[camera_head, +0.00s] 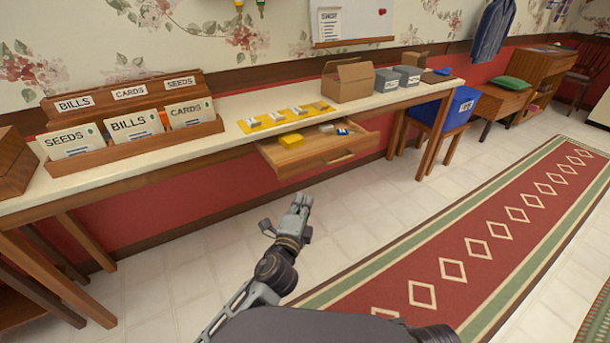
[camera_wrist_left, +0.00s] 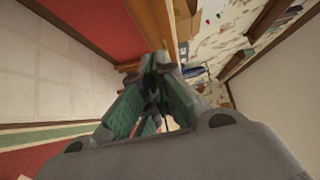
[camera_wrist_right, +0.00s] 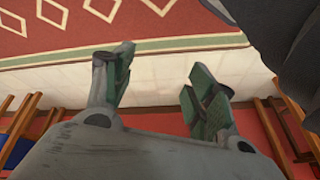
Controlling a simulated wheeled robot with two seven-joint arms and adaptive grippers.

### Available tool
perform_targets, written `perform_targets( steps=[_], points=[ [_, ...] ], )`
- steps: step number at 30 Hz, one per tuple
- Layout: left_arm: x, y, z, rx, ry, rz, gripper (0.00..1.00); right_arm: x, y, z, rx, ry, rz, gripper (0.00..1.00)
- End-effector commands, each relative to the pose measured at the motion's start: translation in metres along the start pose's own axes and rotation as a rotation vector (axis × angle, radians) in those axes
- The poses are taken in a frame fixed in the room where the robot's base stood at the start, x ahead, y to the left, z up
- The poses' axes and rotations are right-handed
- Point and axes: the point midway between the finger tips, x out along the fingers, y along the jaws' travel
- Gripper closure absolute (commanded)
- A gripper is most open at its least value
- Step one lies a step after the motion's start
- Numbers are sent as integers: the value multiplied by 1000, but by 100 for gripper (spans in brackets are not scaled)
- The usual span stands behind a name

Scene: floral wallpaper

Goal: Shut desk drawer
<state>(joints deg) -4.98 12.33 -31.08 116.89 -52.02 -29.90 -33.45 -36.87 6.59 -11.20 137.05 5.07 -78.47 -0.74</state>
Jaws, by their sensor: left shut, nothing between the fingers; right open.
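The desk drawer (camera_head: 326,150) is pulled out from under the long desk (camera_head: 225,118). Inside it lie a yellow box (camera_head: 291,140) and a few small blue and white items (camera_head: 342,131). My left gripper (camera_head: 300,201) is in front of the drawer, lower in the picture and apart from it. Its fingers are together and hold nothing; they also show in the left wrist view (camera_wrist_left: 158,72). My right gripper (camera_wrist_right: 158,75) is open and empty in the right wrist view, with floor and the red wall beyond it. I cannot make it out in the head view.
A sorter with labelled bills, cards and seeds (camera_head: 130,118), a yellow strip with small items (camera_head: 285,117), and a cardboard box (camera_head: 348,80) stand on the desk. The tiled floor before the drawer is clear up to the red rug (camera_head: 480,235).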

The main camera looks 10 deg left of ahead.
Motion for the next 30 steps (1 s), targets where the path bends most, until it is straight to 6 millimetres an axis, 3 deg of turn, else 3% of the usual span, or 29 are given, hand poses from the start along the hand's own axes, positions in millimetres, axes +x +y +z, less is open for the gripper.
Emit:
perform_targets(
  steps=[11,30],
  points=[
    [11,1,0,0,0,1,100,4,0,1,1,5,-3,43],
    [60,1,0,0,0,0,100,26,-3,4,10,37,-24,43]
  ],
)
